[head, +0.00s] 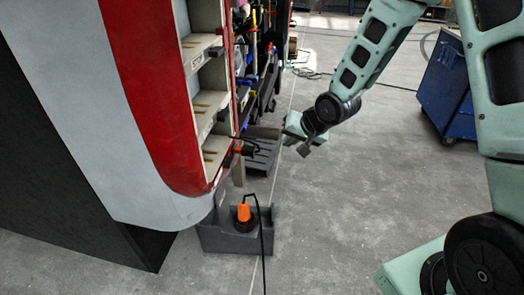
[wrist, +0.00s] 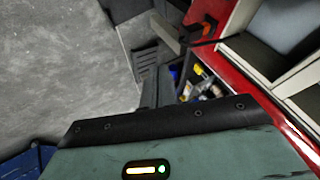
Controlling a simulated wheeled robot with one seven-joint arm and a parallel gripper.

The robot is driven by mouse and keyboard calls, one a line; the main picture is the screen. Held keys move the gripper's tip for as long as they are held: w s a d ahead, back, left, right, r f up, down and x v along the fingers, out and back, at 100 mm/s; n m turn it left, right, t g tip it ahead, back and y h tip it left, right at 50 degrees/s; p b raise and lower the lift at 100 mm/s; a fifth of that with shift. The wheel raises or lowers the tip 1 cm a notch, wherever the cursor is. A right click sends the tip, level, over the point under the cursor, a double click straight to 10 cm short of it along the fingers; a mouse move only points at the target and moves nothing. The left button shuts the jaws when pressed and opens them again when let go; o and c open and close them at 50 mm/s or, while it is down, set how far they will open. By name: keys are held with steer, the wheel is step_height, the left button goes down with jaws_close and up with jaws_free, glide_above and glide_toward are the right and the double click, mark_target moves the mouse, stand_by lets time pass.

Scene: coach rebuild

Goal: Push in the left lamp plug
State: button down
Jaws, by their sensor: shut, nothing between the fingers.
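An orange plug (head: 243,212) on a black cable stands upright in a dark round holder in a grey open box below the corner of the coach body. A second orange and black piece (head: 247,149) with a black cable sits at the coach's edge, higher up; I cannot tell which is the left lamp plug.
The red and white coach body (head: 150,90) with open shelves (head: 207,105) fills the left. The grey box (head: 215,238) stands on the floor. A dark slatted rack (head: 262,155) is behind it. A blue cabinet (head: 445,85) stands right. The middle floor is clear.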

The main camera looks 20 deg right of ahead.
mark_target(252, 149)
steer(key=w+a+f+p, duration=0.1)
steer(key=w+a+f, duration=0.4)
steer(key=w+f, duration=0.2)
steer(key=shift+w+a+f, duration=0.3)
steer(key=shift+a+f, duration=0.1)
steer(key=shift+f, duration=0.1)
steer(key=shift+w+a+b, duration=0.2)
steer(key=shift+w+a, duration=0.2)
steer(key=shift+a, duration=0.3)
steer(key=shift+w+a+b, duration=0.2)
steer(key=shift+w+a, duration=0.15)
steer(key=shift+a, duration=0.3)
